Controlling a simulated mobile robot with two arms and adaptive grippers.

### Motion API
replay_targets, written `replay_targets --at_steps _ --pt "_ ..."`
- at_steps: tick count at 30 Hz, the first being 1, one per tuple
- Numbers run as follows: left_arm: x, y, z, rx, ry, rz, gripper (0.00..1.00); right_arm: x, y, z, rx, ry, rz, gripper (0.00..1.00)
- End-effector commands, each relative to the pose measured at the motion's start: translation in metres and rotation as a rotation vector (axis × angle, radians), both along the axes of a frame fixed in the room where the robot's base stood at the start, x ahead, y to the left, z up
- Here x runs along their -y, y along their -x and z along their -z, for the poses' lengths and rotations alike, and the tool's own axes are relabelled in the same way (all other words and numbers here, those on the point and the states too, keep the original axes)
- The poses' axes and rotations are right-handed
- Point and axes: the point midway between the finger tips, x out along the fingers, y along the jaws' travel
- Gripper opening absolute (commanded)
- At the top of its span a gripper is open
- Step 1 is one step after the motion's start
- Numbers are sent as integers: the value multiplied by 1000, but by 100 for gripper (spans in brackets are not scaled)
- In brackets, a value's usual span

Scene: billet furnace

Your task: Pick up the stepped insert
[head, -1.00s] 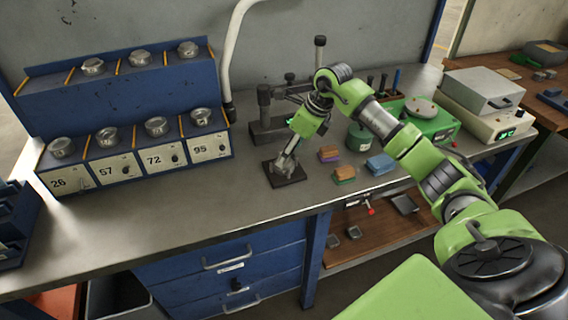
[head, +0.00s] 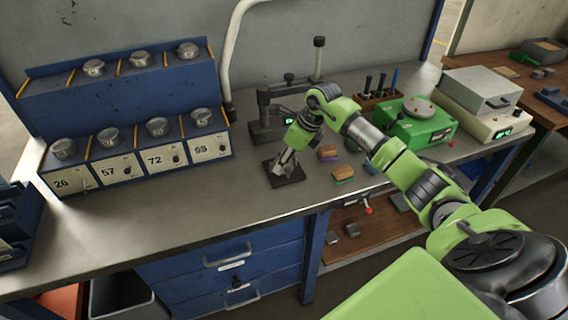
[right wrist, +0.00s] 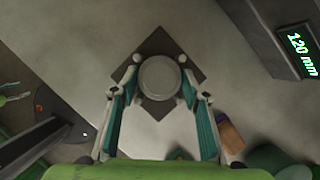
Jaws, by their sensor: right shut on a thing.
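The stepped insert (right wrist: 160,77) shows in the right wrist view as a round grey metal piece, seen end-on over a dark square pad (right wrist: 155,43). My right gripper (right wrist: 158,84) has a finger on each side of it and is shut on it. In the head view the right gripper (head: 284,163) points down at the dark pad (head: 291,180), and the insert is mostly hidden by the fingers. I cannot tell whether the insert still touches the pad. My left gripper is not in view.
A gauge stand (head: 266,125) with a lit display is behind. The bench front (head: 190,215) is clear.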

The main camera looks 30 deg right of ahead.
Motion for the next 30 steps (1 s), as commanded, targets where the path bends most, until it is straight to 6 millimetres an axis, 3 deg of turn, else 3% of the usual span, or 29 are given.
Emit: replay_targets --at_steps 8,14,26,30 --pt "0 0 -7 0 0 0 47 1 -2 -14 6 0 0 1" --pt "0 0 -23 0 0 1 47 0 -1 -41 7 2 0 1" --pt "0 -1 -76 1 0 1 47 -36 40 -104 4 3 -5 1" --pt "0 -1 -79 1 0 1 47 -57 62 -109 3 2 -5 1"
